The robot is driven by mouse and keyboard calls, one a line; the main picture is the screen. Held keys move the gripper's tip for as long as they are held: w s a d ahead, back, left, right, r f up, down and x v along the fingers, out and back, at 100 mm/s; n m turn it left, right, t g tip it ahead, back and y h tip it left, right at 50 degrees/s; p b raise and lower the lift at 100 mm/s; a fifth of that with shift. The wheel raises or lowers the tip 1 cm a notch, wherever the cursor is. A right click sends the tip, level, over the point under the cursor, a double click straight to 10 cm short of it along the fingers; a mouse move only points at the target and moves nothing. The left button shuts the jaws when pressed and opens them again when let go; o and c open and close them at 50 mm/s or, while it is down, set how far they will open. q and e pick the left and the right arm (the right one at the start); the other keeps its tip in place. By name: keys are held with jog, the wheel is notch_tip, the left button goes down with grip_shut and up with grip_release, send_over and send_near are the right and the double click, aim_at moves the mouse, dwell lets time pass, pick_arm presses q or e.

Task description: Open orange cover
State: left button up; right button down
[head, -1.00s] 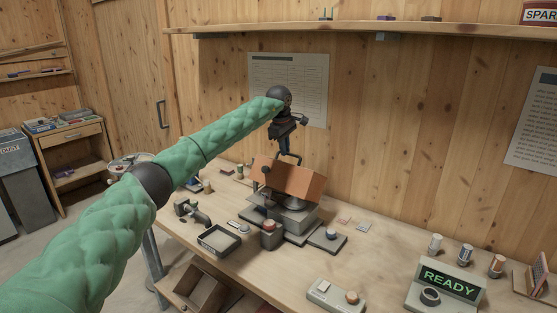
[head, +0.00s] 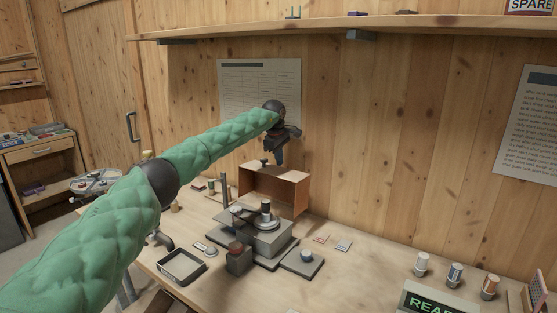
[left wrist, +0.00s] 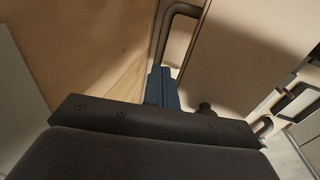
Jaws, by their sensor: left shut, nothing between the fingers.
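The orange cover (head: 299,195) stands swung up at the back of the grey mixer machine (head: 262,238), its hollow inside turned to the front. A small dark knob (head: 264,162) shows at its top edge. The machine's metal parts (head: 266,213) are exposed below and in front of it. My left gripper (head: 280,160) points down at the cover's top rear edge; whether it touches is unclear. Its closed fingers show in the left wrist view (left wrist: 162,88), with nothing between them. My right gripper is not in view.
A grey tray (head: 181,268), a block with a red-brown top (head: 238,258) and a pad with a round knob (head: 304,261) surround the machine. Small canisters (head: 455,273) and a sign (head: 430,300) stand at right. The wooden wall is close behind; a shelf (head: 350,25) is above.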

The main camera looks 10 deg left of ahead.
pick_arm(q)
jog(key=o, duration=0.4)
jog(key=shift+w+r, duration=0.1)
jog(key=shift+c, duration=0.2)
jog(key=o, duration=0.3)
jog(key=shift+r, duration=0.1)
jog(key=shift+s+f, duration=0.3)
jog(key=shift+d+r, duration=0.1)
jog(key=shift+r, duration=0.05)
